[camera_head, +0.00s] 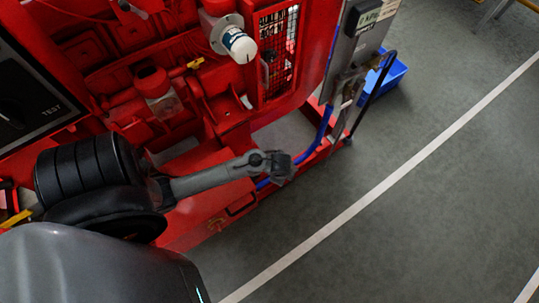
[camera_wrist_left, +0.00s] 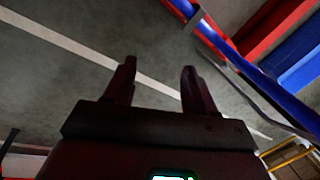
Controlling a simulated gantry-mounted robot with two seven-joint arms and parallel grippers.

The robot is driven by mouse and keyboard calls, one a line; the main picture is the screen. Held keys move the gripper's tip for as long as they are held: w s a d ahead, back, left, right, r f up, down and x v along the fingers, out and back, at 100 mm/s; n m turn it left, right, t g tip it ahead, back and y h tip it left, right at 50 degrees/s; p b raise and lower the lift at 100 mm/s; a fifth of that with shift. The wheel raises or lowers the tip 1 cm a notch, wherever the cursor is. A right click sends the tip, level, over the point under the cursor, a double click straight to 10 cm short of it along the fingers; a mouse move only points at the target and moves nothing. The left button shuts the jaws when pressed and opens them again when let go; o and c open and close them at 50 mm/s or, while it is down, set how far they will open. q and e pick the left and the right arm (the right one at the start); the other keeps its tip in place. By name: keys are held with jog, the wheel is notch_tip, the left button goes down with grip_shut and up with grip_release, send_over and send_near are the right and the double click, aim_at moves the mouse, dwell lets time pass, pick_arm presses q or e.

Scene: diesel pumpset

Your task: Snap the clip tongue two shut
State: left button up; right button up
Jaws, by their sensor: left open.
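My left arm comes in from the left in the head view, and its gripper (camera_head: 283,167) is over the lower right edge of the red pumpset (camera_head: 190,215), close to a blue hose (camera_head: 324,128). I cannot make out clip tongue two in either view. My right gripper is not in view.
A grey panel post (camera_head: 345,50) stands at the pumpset's right, with a black curved handle (camera_head: 372,95) beside it. A blue bin (camera_head: 392,77) is on the floor behind. A white filter (camera_head: 239,45) sticks out above. The grey floor (camera_head: 440,190) to the right is clear.

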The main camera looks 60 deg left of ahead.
pick_arm(q)
jog(key=w+a+f+m+g+h, duration=0.2)
jog(key=a+f+m, duration=0.5)
jog(key=a, duration=0.7)
jog(key=shift+n, duration=0.7)
jog(key=f+b, duration=0.3)
jog(key=f, duration=0.2)
jog(key=f+b, duration=0.3)
jog(key=f, duration=0.1)
jog(key=shift+s+f, duration=0.2)
jog(key=shift+f, duration=0.15)
jog(key=shift+f+b, duration=0.85)
jog(key=shift+f, duration=0.1)
grip_shut()
